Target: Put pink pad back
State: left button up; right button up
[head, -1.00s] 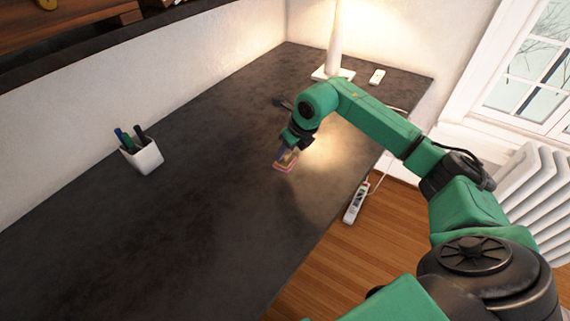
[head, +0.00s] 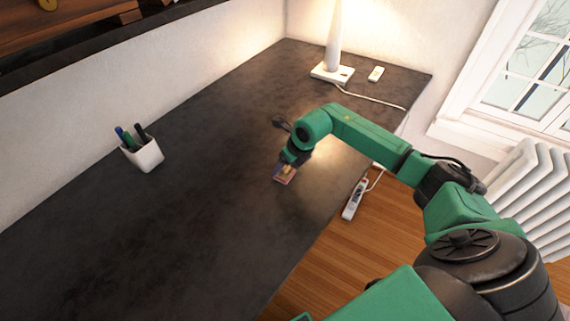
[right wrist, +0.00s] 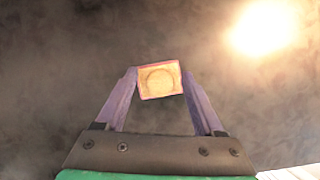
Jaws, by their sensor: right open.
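The pink pad (head: 284,179) is small and square, with a pink edge, at the tip of my right gripper, at or just above the dark desk (head: 200,220). In the right wrist view the pad (right wrist: 160,80) shows a tan face with a round mark. My right gripper (right wrist: 160,75) is open, with one purple finger on each side of the pad and very little gap. In the head view the right gripper (head: 286,166) points down over the desk. Whether the pad touches the desk is hard to tell. My left gripper is not in view.
A white cup with pens (head: 143,153) stands on the left of the desk. A white power strip (head: 355,200) lies beyond the right edge. The middle and front are clear.

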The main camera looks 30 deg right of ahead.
jog(key=b+v, duration=0.2)
jog(key=v, duration=1)
jog(key=shift+b, duration=0.35)
jog(key=shift+f, duration=0.15)
